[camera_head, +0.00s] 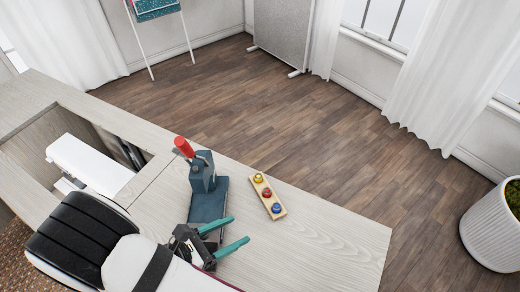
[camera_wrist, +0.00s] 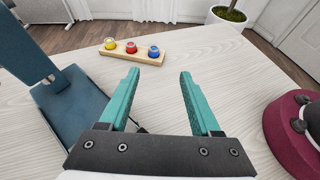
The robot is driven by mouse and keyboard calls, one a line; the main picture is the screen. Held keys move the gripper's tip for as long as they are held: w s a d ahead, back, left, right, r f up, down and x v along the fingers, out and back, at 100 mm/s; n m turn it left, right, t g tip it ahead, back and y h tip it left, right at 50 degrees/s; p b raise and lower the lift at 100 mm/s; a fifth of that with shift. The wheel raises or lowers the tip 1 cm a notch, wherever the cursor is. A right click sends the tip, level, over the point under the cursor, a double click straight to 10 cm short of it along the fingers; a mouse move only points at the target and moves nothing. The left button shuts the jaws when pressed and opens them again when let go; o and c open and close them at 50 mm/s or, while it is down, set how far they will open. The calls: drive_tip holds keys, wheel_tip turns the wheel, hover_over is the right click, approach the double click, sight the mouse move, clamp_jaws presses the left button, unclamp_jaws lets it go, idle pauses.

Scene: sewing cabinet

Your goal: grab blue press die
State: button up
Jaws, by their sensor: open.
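The blue press die (camera_head: 276,208) sits at the near end of a small wooden holder (camera_head: 264,187) on the cabinet top. A red die (camera_head: 267,193) is in the middle and a yellow die (camera_head: 258,178) at the far end. In the wrist view the blue die (camera_wrist: 153,51) is at the right end of the holder, beyond my fingertips. My gripper (camera_head: 240,232) is open and empty, with teal fingers, to the left of and nearer than the holder. In the wrist view the gap between its fingers (camera_wrist: 158,72) shows bare wood.
A blue-grey press (camera_head: 208,195) with a red handle (camera_head: 184,147) stands left of the holder, close to my gripper. A dark red round object (camera_wrist: 292,125) is at right in the wrist view. The cabinet top (camera_head: 335,240) right of the holder is clear.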

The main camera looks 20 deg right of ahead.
sight(277, 206)
drive_tip(key=shift+n+t, duration=0.3)
drive_tip(key=shift+n, duration=0.2)
drive_tip(key=x, duration=1.5)
drive_tip(key=shift+w+f, duration=0.35)
drive_tip(key=shift+f, duration=0.2)
clamp_jaws()
